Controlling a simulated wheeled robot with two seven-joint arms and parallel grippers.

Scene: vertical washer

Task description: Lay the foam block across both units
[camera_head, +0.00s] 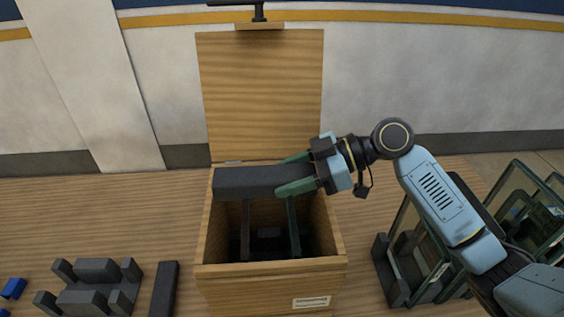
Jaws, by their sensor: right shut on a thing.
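My right gripper (294,174) comes in from the right and is shut on one end of a long dark grey foam block (243,182). The block points left, roughly level, over the back part of an open wooden crate (270,270). Two narrow upright units stand inside the crate, a left one (246,230) and a right one (293,228), with their top edges running front to back. I cannot tell whether the block touches them or hangs above. The block hides their back ends. My left gripper is out of view.
The crate's hinged lid (260,95) stands open behind it. On the left lie a notched dark foam piece (90,285), a dark foam bar (165,288) and blue pieces (12,288). Glass-sided units (430,250) stand at the right, under my arm.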

